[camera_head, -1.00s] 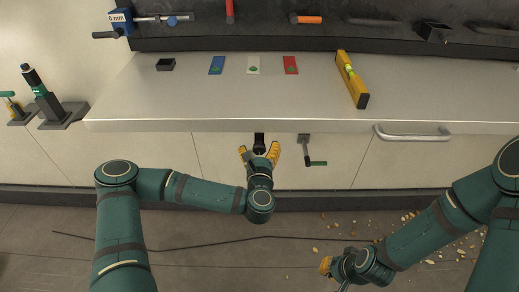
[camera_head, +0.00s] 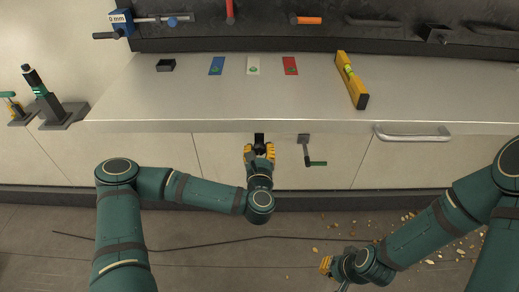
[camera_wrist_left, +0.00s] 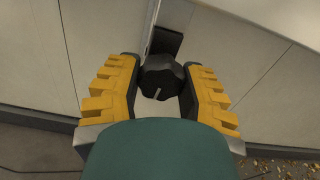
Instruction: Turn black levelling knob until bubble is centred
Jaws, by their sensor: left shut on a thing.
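The black levelling knob (camera_wrist_left: 162,83) sits on the cabinet front below the worktop edge. It has a lobed rim and a pale pointer mark. In the head view my left gripper (camera_head: 259,150) is at the knob and hides most of it. In the left wrist view the yellow fingers of my left gripper (camera_wrist_left: 161,90) stand on both sides of the knob, closed on it. The yellow spirit level (camera_head: 352,80) lies on the worktop at the right, with a green vial; the bubble is too small to read. My right gripper (camera_head: 332,268) is low over the floor, its fingers partly hidden.
A crank with a green handle (camera_head: 311,152) sticks out just right of the knob. A metal bar handle (camera_head: 412,132) is further right. Blue, white and red cards (camera_head: 290,65) and a small black box (camera_head: 165,64) lie on the worktop (camera_head: 220,105). Debris lies on the floor at the right.

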